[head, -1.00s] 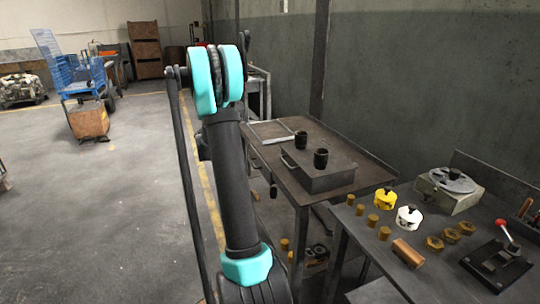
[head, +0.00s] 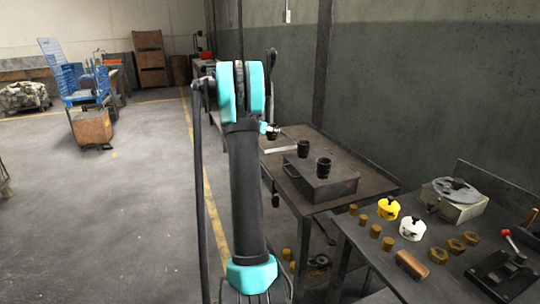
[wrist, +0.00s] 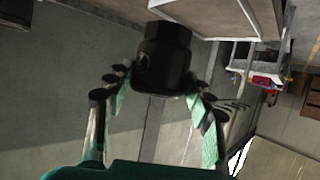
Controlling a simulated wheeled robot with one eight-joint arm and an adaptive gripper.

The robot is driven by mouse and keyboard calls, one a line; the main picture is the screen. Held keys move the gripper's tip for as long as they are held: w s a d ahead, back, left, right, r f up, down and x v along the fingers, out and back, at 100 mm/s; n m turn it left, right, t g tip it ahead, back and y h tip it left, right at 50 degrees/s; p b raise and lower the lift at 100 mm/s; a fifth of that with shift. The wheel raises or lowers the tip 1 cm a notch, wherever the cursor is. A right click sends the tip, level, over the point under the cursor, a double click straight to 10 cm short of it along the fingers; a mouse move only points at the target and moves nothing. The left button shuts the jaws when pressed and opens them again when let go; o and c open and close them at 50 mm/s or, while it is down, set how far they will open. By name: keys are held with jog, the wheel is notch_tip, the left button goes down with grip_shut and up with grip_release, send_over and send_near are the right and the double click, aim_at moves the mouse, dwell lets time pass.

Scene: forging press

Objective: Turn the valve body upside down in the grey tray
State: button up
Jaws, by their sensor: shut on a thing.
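In the wrist view, my gripper (wrist: 160,82) is shut on a dark, stepped cylindrical valve body (wrist: 162,55), with pads on both sides of it. In the head view, a small teal part of my gripper (head: 264,128) shows just right of my arm, and the dark valve body (head: 272,134) is beside it, near the far end of the table. The grey tray (head: 282,149) shows as a pale rim on that table, partly hidden by my arm. I cannot tell whether the valve body touches the tray.
A nearer bench (head: 372,262) carries a yellow part (head: 388,208), a white part (head: 412,229) and several brass pieces. The floor to the left is open.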

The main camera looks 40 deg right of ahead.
notch_tip(320, 180, down, 13)
jog(key=shift+r, duration=0.1)
dwell(0.4)
jog(key=o, duration=1.5)
jog(key=shift+o, duration=0.2)
jog(key=v, duration=1.2)
jog(key=shift+a, duration=0.15)
